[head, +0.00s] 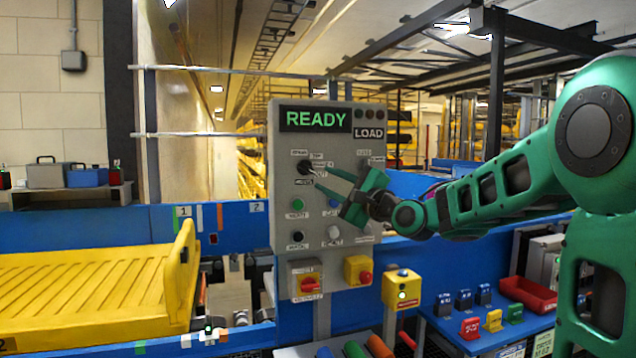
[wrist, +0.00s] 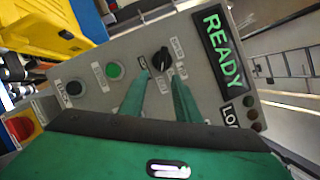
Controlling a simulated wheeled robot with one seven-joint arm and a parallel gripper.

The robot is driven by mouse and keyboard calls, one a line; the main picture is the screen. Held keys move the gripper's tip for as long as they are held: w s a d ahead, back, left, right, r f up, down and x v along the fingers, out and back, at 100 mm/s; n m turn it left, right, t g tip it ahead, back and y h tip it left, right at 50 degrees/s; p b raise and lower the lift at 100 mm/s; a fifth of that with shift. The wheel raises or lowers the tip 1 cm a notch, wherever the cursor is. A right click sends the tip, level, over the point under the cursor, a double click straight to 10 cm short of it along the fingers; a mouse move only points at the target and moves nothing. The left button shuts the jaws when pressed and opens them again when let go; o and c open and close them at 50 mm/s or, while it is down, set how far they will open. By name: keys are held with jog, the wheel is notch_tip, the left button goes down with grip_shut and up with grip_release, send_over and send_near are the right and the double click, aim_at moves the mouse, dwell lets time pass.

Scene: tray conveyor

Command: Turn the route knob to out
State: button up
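The black route knob (head: 304,167) is at the upper left of the grey control panel (head: 283,262), below the green READY display. In the wrist view the knob (wrist: 161,60) shows between and just beyond my fingertips, with small labels around it that are too small to read surely. My gripper (head: 317,174) is in front of the panel, reaching in from the right. Its green fingers are apart with nothing between them; the gripper also shows in the wrist view (wrist: 160,76). Whether a fingertip touches the knob I cannot tell.
A green button (head: 297,204) and a black one (head: 297,236) sit below the knob. A yellow tray (head: 95,290) is at left; a red bin (head: 528,294) is at right.

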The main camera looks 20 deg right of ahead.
jog(key=v, duration=0.6)
jog(key=shift+f, duration=0.15)
jog(key=s+d+f+n+g+h, duration=0.25)
jog(key=s+f, duration=0.25)
jog(key=f, duration=0.3)
jog(key=s+d+f+n+g+h, duration=0.1)
jog(key=s+d+f+n+g, duration=0.1)
jog(key=s+f+n+g, duration=0.45)
jog(key=s+d+f+g+h, duration=0.1)
jog(key=s+d+f+h, duration=0.15)
jog(key=f, duration=0.75)
jog(key=s+d+f+n+g, duration=0.1)
jog(key=s+f+g, duration=0.3)
jog(key=s, duration=0.9)
jog(key=s+d+f+n+g, duration=0.2)
jog(key=s+f+n+g, duration=0.1)
jog(key=s, duration=0.9)
jog(key=shift+s+d+f+g, duration=0.2)
jog(key=shift+s+f+g, duration=0.15)
jog(key=shift+f+g, duration=0.6)
jog(key=shift+r, duration=0.2)
